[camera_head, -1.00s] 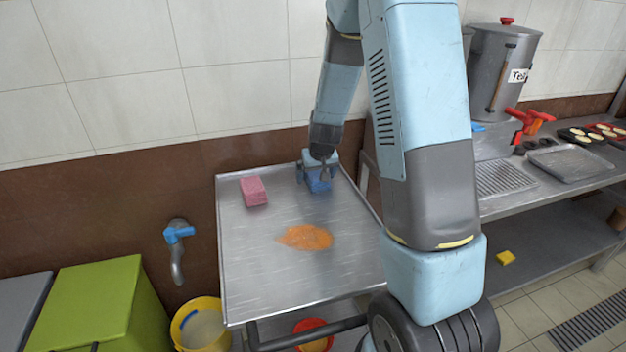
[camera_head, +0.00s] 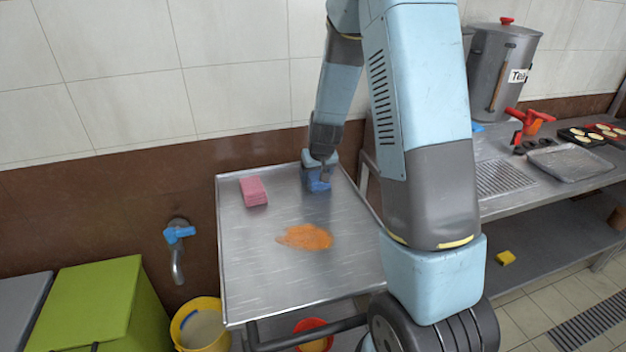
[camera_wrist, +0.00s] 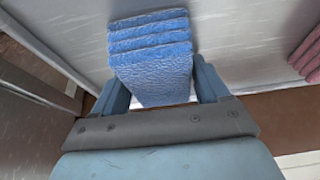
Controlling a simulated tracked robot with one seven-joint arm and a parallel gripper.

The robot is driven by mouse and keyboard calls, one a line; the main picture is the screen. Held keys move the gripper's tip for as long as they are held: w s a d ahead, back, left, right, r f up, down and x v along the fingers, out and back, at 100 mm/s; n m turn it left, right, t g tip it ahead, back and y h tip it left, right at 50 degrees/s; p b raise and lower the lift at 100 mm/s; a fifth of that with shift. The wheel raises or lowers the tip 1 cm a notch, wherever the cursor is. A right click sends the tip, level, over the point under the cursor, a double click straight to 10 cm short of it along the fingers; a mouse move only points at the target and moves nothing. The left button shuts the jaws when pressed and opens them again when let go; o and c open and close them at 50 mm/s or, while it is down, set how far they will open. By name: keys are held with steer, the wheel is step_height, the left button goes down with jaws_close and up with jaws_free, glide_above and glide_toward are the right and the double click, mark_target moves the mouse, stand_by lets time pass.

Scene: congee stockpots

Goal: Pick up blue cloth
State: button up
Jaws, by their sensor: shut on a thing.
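The blue cloth (camera_head: 317,182) is a folded stack near the back right of the metal trolley top (camera_head: 240,285). My gripper (camera_head: 322,176) is over it, shut on it. In the wrist view the blue cloth (camera_wrist: 152,60) shows as several folded layers between the two fingers of my gripper (camera_wrist: 155,92). The head view does not show clearly whether the cloth touches the metal top or is just above it. Part of the cloth is hidden by my gripper.
A pink folded cloth (camera_head: 254,191) lies left of the blue one. An orange spill (camera_head: 305,237) covers the middle of the top. The tiled wall (camera_head: 230,60) stands close behind. A counter with a tea urn (camera_head: 500,75) is at the right.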

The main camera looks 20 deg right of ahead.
steer(key=shift+c, duration=0.5)
steer(key=shift+r, duration=0.55)
step_height(320, 180, up, 3)
steer(key=shift+s+a+f, duration=0.1)
steer(key=shift+s+f, duration=0.05)
steer(key=s+r, duration=0.4)
steer(key=r, duration=0.1)
steer(key=shift+s, duration=0.15)
steer(key=s+r, duration=0.4)
steer(key=s, duration=0.5)
steer(key=shift+s+r, duration=0.15)
steer(key=shift+s, duration=0.05)
